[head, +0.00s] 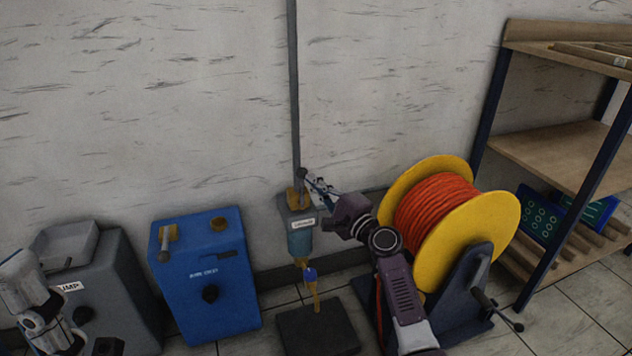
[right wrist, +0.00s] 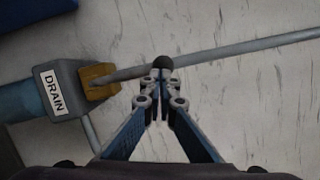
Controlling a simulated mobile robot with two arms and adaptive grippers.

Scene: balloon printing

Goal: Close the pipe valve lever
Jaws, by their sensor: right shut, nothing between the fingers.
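The lever with a dark ball knob (head: 302,173) sits on an ochre block on top of the grey-blue unit labelled DRAIN (head: 302,240). In the right wrist view the lever (right wrist: 130,73) runs from its ochre block (right wrist: 93,80) to the dark knob, out from the wall side. My right gripper (head: 316,186) is beside the knob. Its fingers (right wrist: 160,88) are shut and empty, with the tips close to the knob; I cannot tell whether they touch it. Part of my left arm shows at the lower left, but no left fingers are visible.
A grey pipe (head: 293,80) rises along the wall. A blue box (head: 205,285) and a grey PUMP box (head: 125,275) stand left. A yellow reel of orange hose (head: 437,215) stands close to my right arm; shelves (head: 545,150) are beyond it. A dark floor block (head: 317,330) lies below the drain.

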